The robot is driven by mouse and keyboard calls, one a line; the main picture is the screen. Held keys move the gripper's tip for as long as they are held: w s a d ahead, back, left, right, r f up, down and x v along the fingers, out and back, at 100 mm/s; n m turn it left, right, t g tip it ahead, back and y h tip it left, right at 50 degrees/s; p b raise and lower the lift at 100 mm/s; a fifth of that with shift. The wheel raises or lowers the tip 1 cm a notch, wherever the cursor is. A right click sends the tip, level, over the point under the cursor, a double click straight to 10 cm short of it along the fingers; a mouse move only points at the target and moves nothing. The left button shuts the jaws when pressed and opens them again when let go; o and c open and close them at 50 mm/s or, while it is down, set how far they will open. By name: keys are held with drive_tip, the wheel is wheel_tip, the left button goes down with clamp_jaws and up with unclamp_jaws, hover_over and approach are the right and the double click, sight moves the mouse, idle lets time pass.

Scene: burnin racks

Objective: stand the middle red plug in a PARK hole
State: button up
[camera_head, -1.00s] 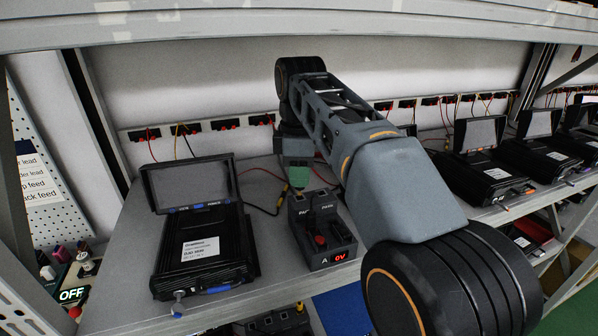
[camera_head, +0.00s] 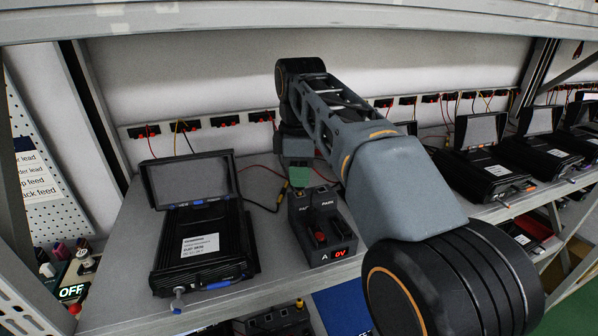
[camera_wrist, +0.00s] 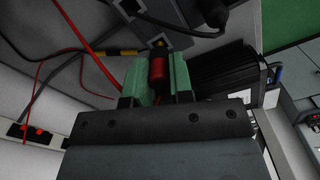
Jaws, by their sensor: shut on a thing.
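My gripper (camera_wrist: 157,78) has green fingers and is shut on a red plug (camera_wrist: 158,72) with a brass-coloured tip, seen in the wrist view. In the head view my gripper (camera_head: 300,176) is behind the dark block, and the held plug is hidden there. The dark block (camera_head: 331,255) carries a PARK label on its upper part and a red 0V display at its front. Another red plug (camera_head: 320,238) stands in its lower part. Part of a grey block also shows beyond the plug in the wrist view (camera_wrist: 172,14); I cannot tell whether the tip touches it.
A black device with a raised screen (camera_head: 190,183) stands left of the block. Wall sockets with red and dark leads (camera_head: 226,121) line the back. A red lead and a yellow-sleeved lead lie near my gripper. More devices (camera_head: 485,170) stand to the right.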

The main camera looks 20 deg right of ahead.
drive_tip(key=shift+f+b, duration=0.3)
drive_tip(key=shift+f, duration=0.45)
idle(0.9)
drive_tip(key=o, duration=1.2)
drive_tip(key=shift+o, duration=0.2)
drive_tip(key=shift+r+p, duration=2.75)
drive_tip(key=shift+f, duration=0.1)
